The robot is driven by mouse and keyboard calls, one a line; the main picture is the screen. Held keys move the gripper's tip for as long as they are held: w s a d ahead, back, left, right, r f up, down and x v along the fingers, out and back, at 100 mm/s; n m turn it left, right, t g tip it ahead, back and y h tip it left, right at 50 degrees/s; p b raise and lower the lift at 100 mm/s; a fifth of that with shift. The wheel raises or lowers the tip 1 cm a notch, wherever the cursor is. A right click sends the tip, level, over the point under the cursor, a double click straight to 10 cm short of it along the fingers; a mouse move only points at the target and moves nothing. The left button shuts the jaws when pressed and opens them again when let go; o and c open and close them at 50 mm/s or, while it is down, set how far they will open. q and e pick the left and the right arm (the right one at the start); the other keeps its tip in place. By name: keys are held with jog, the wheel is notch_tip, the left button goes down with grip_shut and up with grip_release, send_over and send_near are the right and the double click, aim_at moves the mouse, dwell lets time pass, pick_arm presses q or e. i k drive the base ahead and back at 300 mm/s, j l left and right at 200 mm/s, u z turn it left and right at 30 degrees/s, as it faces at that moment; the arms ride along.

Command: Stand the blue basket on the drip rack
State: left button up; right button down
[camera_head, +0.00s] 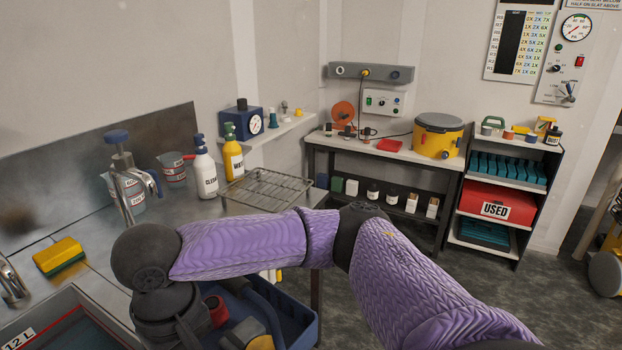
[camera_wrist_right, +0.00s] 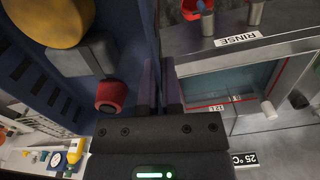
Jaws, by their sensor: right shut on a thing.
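The drip rack (camera_head: 265,187) is a flat wire rack at the bench's far right end, and it is empty. The blue basket (camera_head: 298,322) is partly in view at the bottom of the head view, below my purple right arm. In the right wrist view its dark blue slatted body (camera_wrist_right: 40,85) fills the left side, with a yellow round part, a grey block and a red piece. My right gripper (camera_wrist_right: 160,85) is shut on the basket's edge; the exact contact is dark. In the head view my arm hides the grip. My left gripper is out of view.
A water tank (camera_head: 70,318) lies at the lower left, beside the basket.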

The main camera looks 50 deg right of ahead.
aim_at(266, 187)
jog(key=i+l, duration=0.1)
jog(key=l, duration=0.35)
jog(key=i+l+z, duration=0.1)
jog(key=l, duration=0.3)
jog(key=i+l, duration=0.1)
jog(key=l, duration=0.35)
jog(key=i+l+z, duration=0.1)
jog(key=l, duration=0.35)
jog(key=i+l, duration=0.15)
jog(key=l, duration=0.25)
jog(key=i+z, duration=0.15)
jog(key=i, duration=0.5)
jog(key=j, duration=0.05)
